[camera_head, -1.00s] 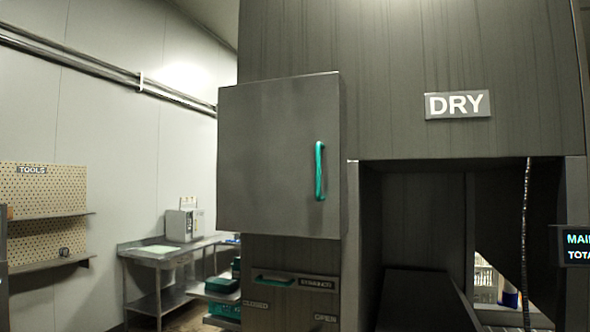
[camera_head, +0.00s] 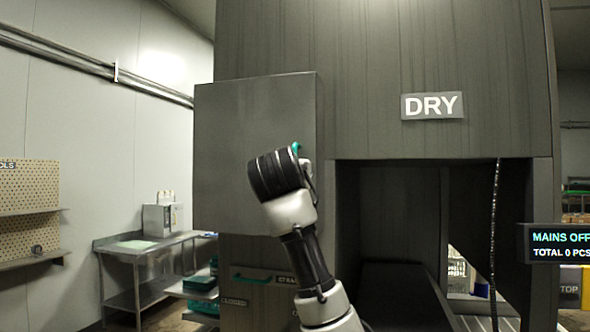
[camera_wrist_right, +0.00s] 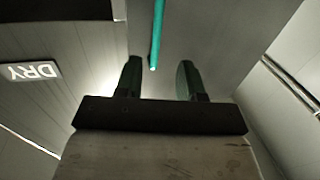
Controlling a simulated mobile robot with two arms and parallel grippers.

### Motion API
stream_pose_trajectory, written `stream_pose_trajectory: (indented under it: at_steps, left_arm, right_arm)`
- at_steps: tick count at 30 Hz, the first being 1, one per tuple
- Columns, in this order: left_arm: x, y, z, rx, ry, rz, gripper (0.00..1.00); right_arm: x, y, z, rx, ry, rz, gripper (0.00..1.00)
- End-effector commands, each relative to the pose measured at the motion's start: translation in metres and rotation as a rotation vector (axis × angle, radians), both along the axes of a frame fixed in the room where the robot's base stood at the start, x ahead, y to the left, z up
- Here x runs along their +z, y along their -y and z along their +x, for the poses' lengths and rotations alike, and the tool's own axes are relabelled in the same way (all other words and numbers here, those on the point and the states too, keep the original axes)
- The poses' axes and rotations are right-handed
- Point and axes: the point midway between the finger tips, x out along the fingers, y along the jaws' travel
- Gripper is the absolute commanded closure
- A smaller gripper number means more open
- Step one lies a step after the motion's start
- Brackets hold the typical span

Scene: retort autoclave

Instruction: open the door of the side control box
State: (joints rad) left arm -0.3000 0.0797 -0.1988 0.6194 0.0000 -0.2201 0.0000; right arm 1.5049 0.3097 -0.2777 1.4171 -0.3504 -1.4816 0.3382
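The side control box (camera_head: 225,150) is a grey cabinet on the left of the large dark machine. Its door looks shut. A teal vertical handle (camera_head: 296,148) is on the door's right part, mostly hidden behind my right arm. In the right wrist view the teal handle (camera_wrist_right: 156,35) runs down from the top edge. My right gripper (camera_wrist_right: 158,72) is open and empty, its two dark fingers on either side of the handle's line. The handle's visible end is near the fingertips; whether it lies between them in depth I cannot tell. My left gripper is not in view.
A DRY sign (camera_head: 432,106) is on the machine, above a dark opening. A hanging dark cable (camera_head: 494,240) and a MAINS OFF display (camera_head: 556,244) are at right. Below the box is a panel with a teal handle (camera_head: 252,277). A steel table (camera_head: 150,252) stands at left.

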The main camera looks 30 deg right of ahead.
Motion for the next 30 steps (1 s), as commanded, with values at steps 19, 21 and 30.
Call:
stream_pose_trajectory:
  at_steps: [19,21,30]
  left_arm:
    - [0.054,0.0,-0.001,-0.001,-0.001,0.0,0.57]
    - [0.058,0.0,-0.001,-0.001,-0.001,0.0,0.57]
    - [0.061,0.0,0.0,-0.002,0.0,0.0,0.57]
  right_arm:
    - [0.016,0.057,0.062,-0.01,0.016,0.007,0.61]
    - [0.015,0.062,0.068,-0.01,0.018,0.008,0.61]
    - [0.011,0.068,0.076,-0.008,0.02,0.007,0.61]
